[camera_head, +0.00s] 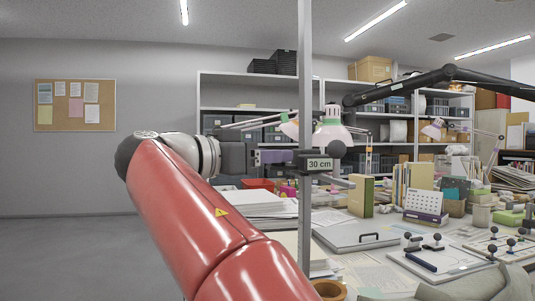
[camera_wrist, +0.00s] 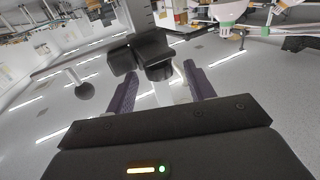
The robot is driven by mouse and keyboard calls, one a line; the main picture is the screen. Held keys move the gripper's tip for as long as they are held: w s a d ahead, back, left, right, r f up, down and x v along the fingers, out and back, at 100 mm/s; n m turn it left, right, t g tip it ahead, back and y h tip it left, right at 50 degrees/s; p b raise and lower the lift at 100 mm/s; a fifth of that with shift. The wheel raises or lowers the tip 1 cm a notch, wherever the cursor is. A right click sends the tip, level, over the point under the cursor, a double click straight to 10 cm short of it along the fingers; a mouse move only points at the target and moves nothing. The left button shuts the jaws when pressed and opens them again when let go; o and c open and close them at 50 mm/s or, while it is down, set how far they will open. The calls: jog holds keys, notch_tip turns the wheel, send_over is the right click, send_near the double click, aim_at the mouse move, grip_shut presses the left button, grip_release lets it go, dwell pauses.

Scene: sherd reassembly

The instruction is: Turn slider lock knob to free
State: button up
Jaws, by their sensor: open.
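A grey upright post (camera_head: 305,90) carries a dark slider block (camera_head: 301,158) with a "30 cm" label (camera_head: 318,164). In the wrist view a black knob-like part (camera_wrist: 158,66) stands out from the dark block, between and just beyond my purple finger pads. I take it to be the lock knob; its turned position cannot be read. My gripper (camera_head: 283,157) is level with the slider, at its left side. Its fingers also show in the wrist view (camera_wrist: 160,82), apart, with a gap on both sides of the knob. Contact is not visible.
A dark ball on a rod (camera_wrist: 85,90) sticks out left in the wrist view. A black jointed arm (camera_head: 400,88) reaches in from the right. Desk lamps (camera_head: 332,128) stand behind the post. The table below holds paper stacks (camera_head: 258,204), a grey case (camera_head: 355,236) and small clamps.

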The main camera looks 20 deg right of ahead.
jog(key=shift+d, duration=0.2)
jog(key=c, duration=1)
jog(key=shift+f+b, duration=0.1)
jog(key=shift+b, duration=0.2)
